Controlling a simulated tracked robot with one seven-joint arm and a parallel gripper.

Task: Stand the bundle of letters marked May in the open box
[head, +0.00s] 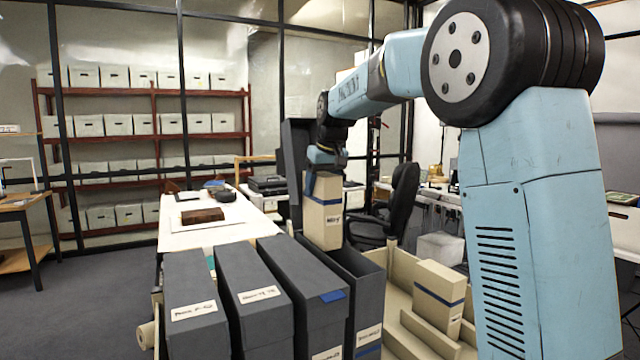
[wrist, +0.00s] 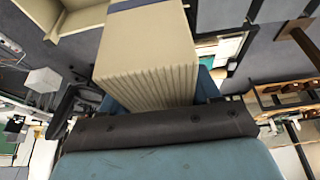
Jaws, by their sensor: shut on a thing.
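My gripper (head: 325,168) is shut on the top of a cream bundle of letters (head: 323,220) and holds it upright. The box's inner floor is hidden.
Several closed grey boxes (head: 255,290) stand in a row left of the open box. To its right, a cream bundle with a blue band (head: 438,298) stands in a tan tray (head: 400,322). A white table (head: 228,232) with a brown block lies behind.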

